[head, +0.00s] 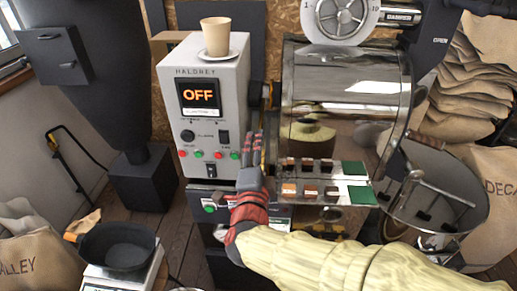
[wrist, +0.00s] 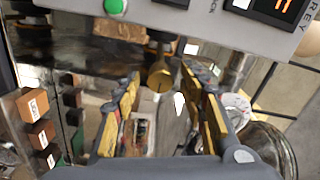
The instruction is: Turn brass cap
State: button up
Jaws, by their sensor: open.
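The brass cap (wrist: 160,77) is a small round brass-coloured piece in the wrist view, under the machine's dark front edge. It sits in the gap between the tips of my gripper (wrist: 163,90), slightly beyond them. The two yellow-padded fingers stand apart on either side of it, and I see no contact. In the head view my gripper (head: 256,142) reaches up between the grey control box and the steel drum. There the fingers hide most of what lies behind them, and I cannot make out the cap.
The grey control box (head: 213,110) with an OFF display stands left of my gripper, a beige cup (head: 216,36) on top. The steel drum (head: 345,85) and a rack of labelled blocks (head: 318,192) are close on the right. A black pan (head: 117,248) rests on a scale lower left.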

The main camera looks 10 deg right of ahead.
jog(key=shift+s, duration=0.1)
jog(key=s+a, duration=0.2)
jog(key=s, duration=0.9)
jog(key=shift+s+a, duration=0.2)
jog(key=shift+s, duration=0.1)
